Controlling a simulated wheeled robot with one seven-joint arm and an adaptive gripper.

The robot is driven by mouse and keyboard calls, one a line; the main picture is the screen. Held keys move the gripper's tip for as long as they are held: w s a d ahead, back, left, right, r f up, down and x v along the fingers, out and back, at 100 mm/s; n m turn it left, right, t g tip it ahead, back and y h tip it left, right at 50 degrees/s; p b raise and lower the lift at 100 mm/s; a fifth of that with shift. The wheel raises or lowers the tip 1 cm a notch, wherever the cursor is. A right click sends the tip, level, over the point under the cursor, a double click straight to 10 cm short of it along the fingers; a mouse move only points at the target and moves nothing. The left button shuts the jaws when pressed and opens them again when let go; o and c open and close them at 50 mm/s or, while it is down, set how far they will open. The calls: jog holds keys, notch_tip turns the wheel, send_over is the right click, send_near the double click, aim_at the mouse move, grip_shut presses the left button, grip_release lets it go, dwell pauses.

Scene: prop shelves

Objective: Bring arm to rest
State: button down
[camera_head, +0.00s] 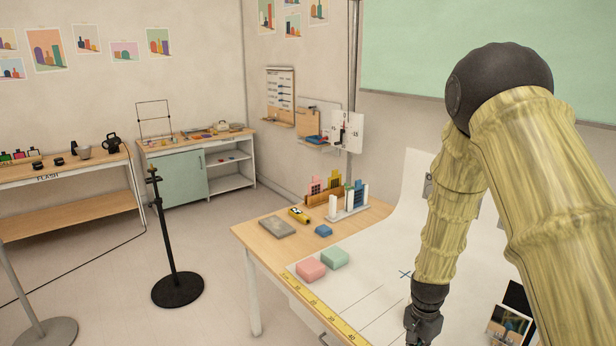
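My arm comes in from the right side of the head view, bends at a dark elbow and hangs down over the table (264,241). My gripper (422,330) is at the bottom edge of the view, dark grey and pointing down. Its fingertips are cut off or too small to make out, so I cannot tell whether it is open or holds anything.
A pink block (311,270) and a green block (335,258) stand left of my gripper. A black stand (172,240) is on the floor at left.

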jog(key=s+a+f+n+b, duration=0.2)
jog(key=s+f+n+b, duration=0.25)
jog(key=s+f, duration=1.4)
jog(key=s+a+f+n+b, duration=0.1)
jog(key=s+f+n+b, duration=0.1)
jog(key=s+f, duration=0.3)
jog(key=s+a+f+n+b, duration=0.1)
jog(key=s+f+n, duration=0.3)
jog(key=s, duration=1)
jog(key=shift+a+f+b, duration=0.4)
jog(key=shift+a+f, duration=0.05)
jog(key=shift+a, duration=0.35)
jog(key=shift+n, duration=0.25)
